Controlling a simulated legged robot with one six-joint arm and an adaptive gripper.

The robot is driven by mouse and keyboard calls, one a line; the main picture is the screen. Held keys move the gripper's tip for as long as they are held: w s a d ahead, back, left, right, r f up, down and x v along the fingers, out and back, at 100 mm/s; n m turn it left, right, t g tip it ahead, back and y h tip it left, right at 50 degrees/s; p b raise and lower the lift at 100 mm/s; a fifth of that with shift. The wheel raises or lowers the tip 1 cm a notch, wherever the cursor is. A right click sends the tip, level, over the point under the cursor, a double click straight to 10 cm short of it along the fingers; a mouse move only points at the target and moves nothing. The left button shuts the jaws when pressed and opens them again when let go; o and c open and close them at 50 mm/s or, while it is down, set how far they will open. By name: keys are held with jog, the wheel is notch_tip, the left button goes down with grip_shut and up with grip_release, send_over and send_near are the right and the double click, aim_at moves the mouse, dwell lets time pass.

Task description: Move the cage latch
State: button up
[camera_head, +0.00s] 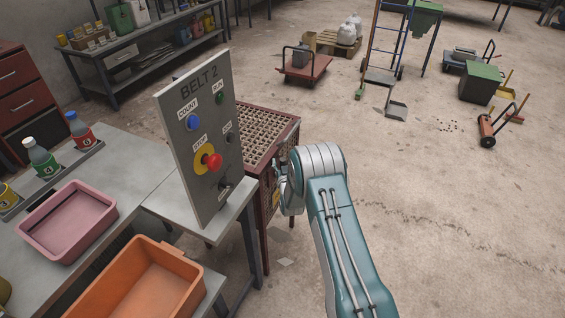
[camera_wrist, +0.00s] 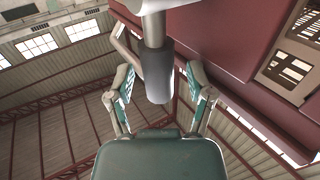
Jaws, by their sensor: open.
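The dark red cage (camera_head: 262,130) with a mesh top stands behind the control panel in the head view. Its red wall (camera_wrist: 225,40) fills the upper right of the wrist view. What looks like the cage latch (camera_wrist: 158,72), a dark grey cylindrical grip on a pale metal rod, hangs in the upper middle of the wrist view. My gripper (camera_wrist: 162,92) is open, with one finger on each side of the grip. Gaps show beside the grip, and I cannot tell how deep it sits between the fingers.
The BELT 2 panel (camera_head: 200,140) with its red stop button stands just left of my arm. A pink bin (camera_head: 105,232) and an orange bin (camera_head: 190,262) are at the lower left. A red cart (camera_head: 304,68) stands farther back.

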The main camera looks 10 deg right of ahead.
grip_shut()
jog(key=shift+d, duration=0.1)
jog(key=shift+w+d+m+g, duration=0.5)
jog(key=shift+w+m+g, duration=0.25)
jog(key=shift+g, duration=0.35)
jog(key=shift+w+d+f+m+g+y, duration=0.3)
jog(key=shift+w+m+g, duration=0.1)
jog(key=shift+g, duration=0.4)
grip_release()
jog(key=shift+a, duration=0.1)
